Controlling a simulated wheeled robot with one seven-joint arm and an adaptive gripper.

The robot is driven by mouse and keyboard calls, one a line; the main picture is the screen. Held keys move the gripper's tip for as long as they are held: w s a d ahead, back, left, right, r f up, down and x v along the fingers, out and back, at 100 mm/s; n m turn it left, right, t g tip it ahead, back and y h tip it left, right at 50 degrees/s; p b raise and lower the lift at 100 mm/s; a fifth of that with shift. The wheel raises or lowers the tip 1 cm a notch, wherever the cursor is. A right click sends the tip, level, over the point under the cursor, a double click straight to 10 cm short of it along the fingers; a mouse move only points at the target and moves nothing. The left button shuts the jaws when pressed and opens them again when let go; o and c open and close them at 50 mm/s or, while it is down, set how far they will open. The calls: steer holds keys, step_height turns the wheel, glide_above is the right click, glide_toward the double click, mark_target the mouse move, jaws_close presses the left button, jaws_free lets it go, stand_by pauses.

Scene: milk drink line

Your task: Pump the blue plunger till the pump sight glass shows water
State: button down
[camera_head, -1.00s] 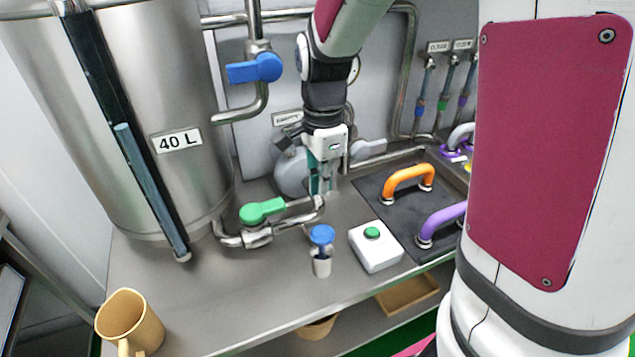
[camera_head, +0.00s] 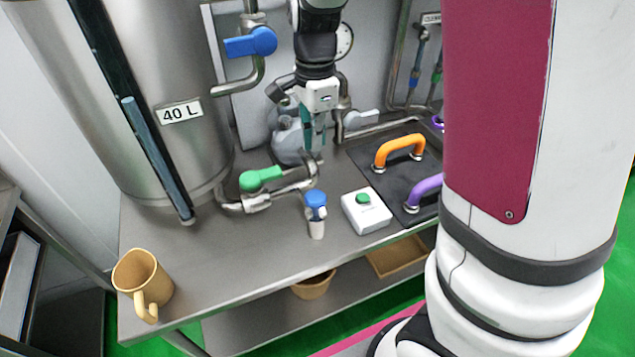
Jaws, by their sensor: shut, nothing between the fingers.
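The blue plunger (camera_head: 316,198) stands upright at the front of the steel counter, on top of a small pale pump body (camera_head: 317,229). The short section between cap and body is small, and I cannot make out a sight glass or water in it. My gripper (camera_head: 317,156) points down behind the plunger, near the pipework. Its teal fingers are close together with nothing between them. It appears apart from the plunger.
A white box with a green button (camera_head: 364,213) stands right of the plunger. A green-handled valve (camera_head: 261,180) is at left. An orange handle (camera_head: 399,149) and a purple handle (camera_head: 425,192) sit on a dark panel. A tan mug (camera_head: 140,282) stands front left.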

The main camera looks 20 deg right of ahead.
mark_target(316, 196)
steer(key=shift+f, duration=0.1)
step_height(316, 196, down, 13)
steer(key=shift+f+p, duration=0.1)
steer(key=shift+p, duration=0.5)
steer(key=shift+f, duration=0.35)
step_height(316, 196, down, 4)
steer(key=shift+w+b, duration=0.1)
steer(key=shift+b, duration=0.45)
steer(key=shift+r, duration=0.1)
